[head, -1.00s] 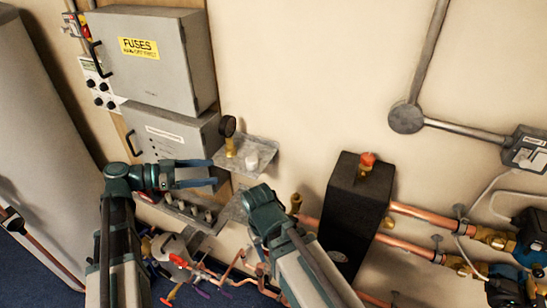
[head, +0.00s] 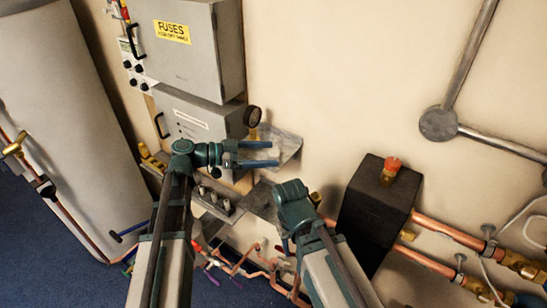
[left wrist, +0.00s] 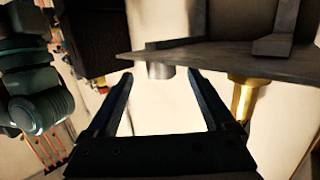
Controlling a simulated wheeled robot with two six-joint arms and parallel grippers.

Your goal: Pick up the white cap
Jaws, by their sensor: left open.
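The white cap (left wrist: 160,66) shows in the left wrist view as a short pale grey-white cylinder on the edge of a metal shelf (left wrist: 215,58). It lies beyond and between the tips of my left gripper (left wrist: 160,80), with a gap still visible. In the head view my left gripper (head: 275,154) is open and empty, its two blue-tipped fingers in front of the same shelf (head: 290,147). There the cap is hidden, apparently behind the fingers. My right arm's wrist shows in the head view, but its gripper fingers do not.
A pressure gauge (head: 253,116) stands by the shelf; its brass stem (left wrist: 243,100) is close to one left finger in the wrist view. A grey fuse box (head: 200,60) is above left. A black block (head: 373,215) and copper pipes (head: 450,233) lie right.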

